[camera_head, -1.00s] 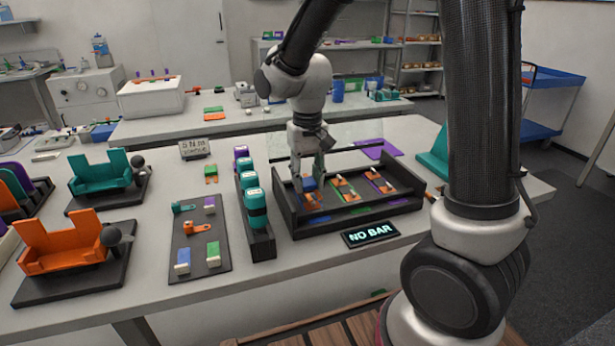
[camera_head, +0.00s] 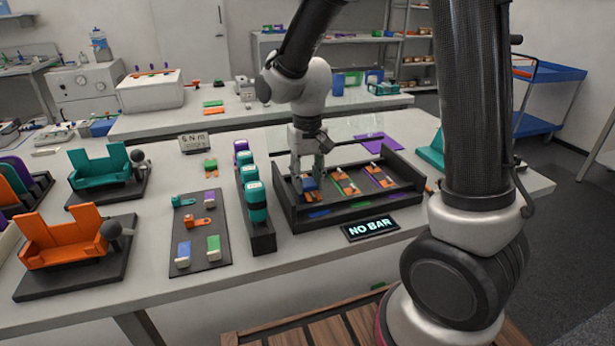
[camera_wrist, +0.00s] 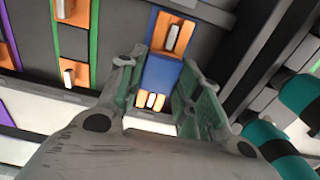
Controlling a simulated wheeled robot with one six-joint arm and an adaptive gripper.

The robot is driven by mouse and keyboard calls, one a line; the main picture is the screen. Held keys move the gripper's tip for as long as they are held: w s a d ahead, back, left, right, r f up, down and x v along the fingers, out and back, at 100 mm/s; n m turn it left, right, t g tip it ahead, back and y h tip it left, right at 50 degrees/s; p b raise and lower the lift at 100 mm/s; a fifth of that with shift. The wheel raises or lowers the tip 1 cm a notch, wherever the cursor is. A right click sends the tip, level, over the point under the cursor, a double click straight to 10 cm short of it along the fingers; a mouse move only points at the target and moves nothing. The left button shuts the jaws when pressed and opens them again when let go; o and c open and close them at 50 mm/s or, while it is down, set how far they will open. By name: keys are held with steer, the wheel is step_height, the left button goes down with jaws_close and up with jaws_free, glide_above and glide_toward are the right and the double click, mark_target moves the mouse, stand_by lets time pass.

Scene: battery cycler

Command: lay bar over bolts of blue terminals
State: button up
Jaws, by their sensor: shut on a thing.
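A blue block-shaped bar (camera_wrist: 160,75) with an orange slotted end sits between the fingers of my gripper (camera_wrist: 163,98) in the wrist view. It also shows as a small blue patch (camera_head: 309,183) in the head view. My gripper (camera_head: 308,174) is shut on it, pointing down over the left part of the black tray (camera_head: 348,214). An orange terminal with a pale upright bolt (camera_wrist: 174,34) on a blue strip lies just beyond the bar. The fingers hide part of the bar, and I cannot tell whether it touches the bolts.
Green-edged and purple-edged orange terminals lie beside the blue strip. A black rack of teal cylinders (camera_head: 257,205) stands close left of the tray. A lit "NO BAR" sign (camera_head: 370,228) lies in front. A dark mat with small parts (camera_head: 196,226) is farther left.

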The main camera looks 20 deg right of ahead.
steer(key=shift+f, duration=0.4)
stand_by(0.3)
steer(key=o, duration=1.2)
steer(key=shift+r, duration=0.1)
step_height(320, 180, up, 12)
steer(key=shift+f, duration=0.1)
